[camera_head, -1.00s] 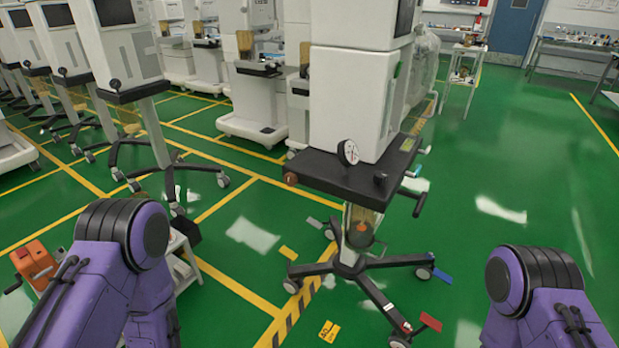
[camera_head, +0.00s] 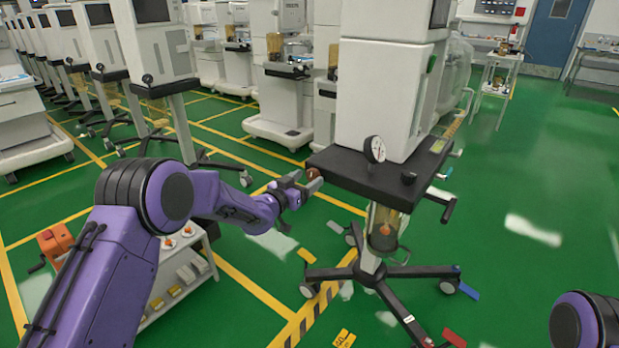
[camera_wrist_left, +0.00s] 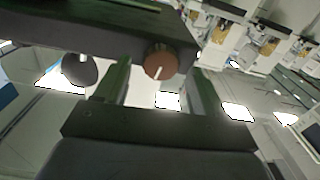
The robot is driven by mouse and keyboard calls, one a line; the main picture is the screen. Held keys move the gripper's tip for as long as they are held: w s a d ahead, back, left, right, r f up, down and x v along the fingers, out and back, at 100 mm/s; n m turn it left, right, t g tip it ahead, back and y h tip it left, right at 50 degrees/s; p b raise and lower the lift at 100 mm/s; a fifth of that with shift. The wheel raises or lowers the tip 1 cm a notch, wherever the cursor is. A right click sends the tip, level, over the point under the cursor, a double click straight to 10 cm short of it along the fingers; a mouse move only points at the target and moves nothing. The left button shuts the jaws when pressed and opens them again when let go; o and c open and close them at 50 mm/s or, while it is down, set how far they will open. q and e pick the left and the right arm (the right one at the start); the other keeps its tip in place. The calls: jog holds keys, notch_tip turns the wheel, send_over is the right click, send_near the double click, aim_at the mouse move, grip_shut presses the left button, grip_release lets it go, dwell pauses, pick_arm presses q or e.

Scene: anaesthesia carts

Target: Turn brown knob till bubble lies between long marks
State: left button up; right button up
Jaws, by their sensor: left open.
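The brown knob (camera_head: 313,174) sits on the left front edge of the cart's dark shelf (camera_head: 365,185). In the left wrist view the brown knob (camera_wrist_left: 161,62) is round, with a white line on its face. My left gripper (camera_head: 303,184) is at the knob. In the wrist view its open fingers (camera_wrist_left: 158,84) stand either side of the knob, with gaps showing; I see no grip on it. A small yellow-green strip (camera_head: 438,146) lies at the shelf's right; I cannot make out a bubble or marks. My right gripper is out of view.
A round dial gauge (camera_head: 375,149) and a small black knob (camera_head: 408,177) stand on the shelf. The wheeled base (camera_head: 371,271) spreads below. A white trolley (camera_head: 180,278) stands near my left arm. Green floor is open at right.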

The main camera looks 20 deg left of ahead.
pick_arm(q)
jog(key=shift+x, duration=1)
jog(key=c, duration=1.1)
jog(key=shift+o, duration=0.2)
jog(key=m+b, duration=0.2)
jog(key=m, duration=0.1)
jog(key=m+b, duration=0.1)
jog(key=shift+f+m, duration=0.3)
jog(key=shift+r+m, duration=0.1)
jog(key=shift+m, duration=0.2)
jog(key=shift+r, duration=0.15)
jog(key=o, duration=1.1)
jog(key=shift+c, duration=0.2)
jog(key=shift+s, duration=0.1)
